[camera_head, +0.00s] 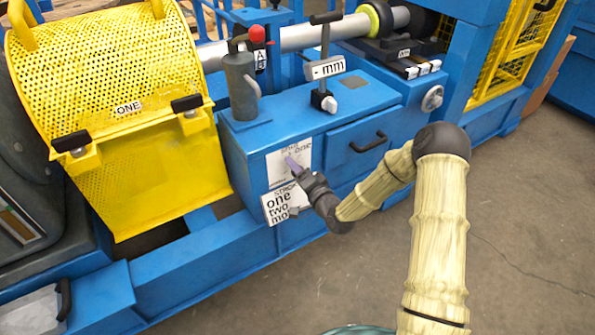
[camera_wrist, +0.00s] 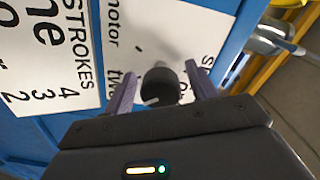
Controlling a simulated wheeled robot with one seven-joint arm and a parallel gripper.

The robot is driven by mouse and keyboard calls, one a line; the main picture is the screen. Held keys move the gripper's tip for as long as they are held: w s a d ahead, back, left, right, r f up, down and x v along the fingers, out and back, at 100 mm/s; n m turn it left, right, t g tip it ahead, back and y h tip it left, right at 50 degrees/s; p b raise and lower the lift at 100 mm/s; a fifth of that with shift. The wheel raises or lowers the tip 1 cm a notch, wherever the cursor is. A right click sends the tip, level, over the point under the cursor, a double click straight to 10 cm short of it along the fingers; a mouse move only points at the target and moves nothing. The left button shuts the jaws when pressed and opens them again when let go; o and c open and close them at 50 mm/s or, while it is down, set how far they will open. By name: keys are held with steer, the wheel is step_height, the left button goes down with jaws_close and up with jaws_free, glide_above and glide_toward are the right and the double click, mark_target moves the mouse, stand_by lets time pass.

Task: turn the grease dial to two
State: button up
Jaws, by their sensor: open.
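The grease dial is a dark round knob (camera_wrist: 160,84) on a white label plate in the wrist view. The plate (camera_wrist: 143,20) carries the words "motor" and "two" and a partly hidden word beginning with "s". The plate also shows in the head view (camera_head: 273,168), with "one" at its upper right; my gripper hides the knob there. My gripper (camera_wrist: 160,72) is open, with one purple finger on each side of the knob. I cannot tell whether either finger touches it. A pale mark shows on the knob's near rim, but its setting is unclear.
A white strokes sign (camera_head: 280,207) sits just below the dial plate on the blue cabinet (camera_head: 247,165). A drawer with a black handle (camera_head: 368,142) is to the right. A yellow mesh guard (camera_head: 110,60) stands at left. Grey floor (camera_head: 520,230) is open at right.

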steer(key=p+v, duration=0.3)
steer(key=v, duration=1.4)
steer(key=shift+s+d, duration=0.2)
